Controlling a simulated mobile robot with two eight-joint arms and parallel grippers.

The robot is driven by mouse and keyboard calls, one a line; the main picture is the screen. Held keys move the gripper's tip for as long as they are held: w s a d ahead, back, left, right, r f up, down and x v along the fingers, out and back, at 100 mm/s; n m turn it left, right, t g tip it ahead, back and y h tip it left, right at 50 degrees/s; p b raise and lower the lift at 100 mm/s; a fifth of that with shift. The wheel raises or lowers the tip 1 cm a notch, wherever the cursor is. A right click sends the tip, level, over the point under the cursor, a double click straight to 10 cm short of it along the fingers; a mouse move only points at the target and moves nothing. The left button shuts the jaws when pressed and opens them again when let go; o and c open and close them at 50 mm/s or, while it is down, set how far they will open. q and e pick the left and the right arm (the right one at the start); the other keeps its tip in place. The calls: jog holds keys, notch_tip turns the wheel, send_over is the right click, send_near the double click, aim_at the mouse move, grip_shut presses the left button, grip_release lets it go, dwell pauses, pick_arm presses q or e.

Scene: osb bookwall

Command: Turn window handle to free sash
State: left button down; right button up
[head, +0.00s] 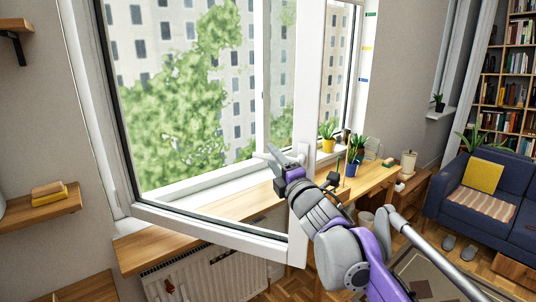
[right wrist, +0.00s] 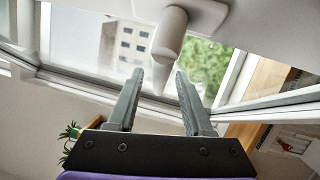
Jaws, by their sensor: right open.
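The white window sash (head: 212,232) stands swung into the room, away from the white outer frame (head: 97,110). Its white handle (right wrist: 169,38) shows large at the top of the right wrist view, with its grip pointing down between my fingertips. In the head view my fingers partly hide the handle. My right gripper (head: 288,158) is at the sash's right upright, at handle height. In the right wrist view its two grey fingers (right wrist: 158,85) are spread, one on each side of the handle's end; I cannot tell whether they touch it. I cannot make out my left gripper.
A wooden desk (head: 375,180) with potted plants (head: 354,155) stands behind my right arm. A radiator (head: 205,277) is below the sill. A shelf (head: 42,207) is on the left wall.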

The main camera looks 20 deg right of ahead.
jog(key=s, duration=0.4)
jog(key=s+f, duration=0.1)
jog(key=s, duration=0.1)
jog(key=shift+d, duration=0.25)
jog(key=s+d+f+m+g+h, duration=0.1)
jog(key=s+f+m+g+h, duration=0.1)
jog(key=s+f+m, duration=0.3)
jog(key=s+f+m+g+h, duration=0.1)
jog(key=f+m+g, duration=0.15)
jog(key=f, duration=0.35)
jog(key=s+d+f+m+g+h, duration=0.1)
jog(key=s+f+m+g+h, duration=0.15)
jog(key=f+m, duration=0.3)
jog(key=s+a+f+m+g+y, duration=0.2)
jog(key=s+a+f+m+g, duration=0.1)
jog(key=s+f, duration=0.6)
jog(key=s+a+f+m+g+y, duration=0.1)
jog(key=s+a+f+m+g, duration=0.3)
jog(key=s+f, duration=0.6)
notch_tip(320, 180, down, 2)
jog(key=shift+a+f+y, duration=0.15)
jog(key=shift+f+y, duration=0.1)
jog(key=shift+y, duration=0.1)
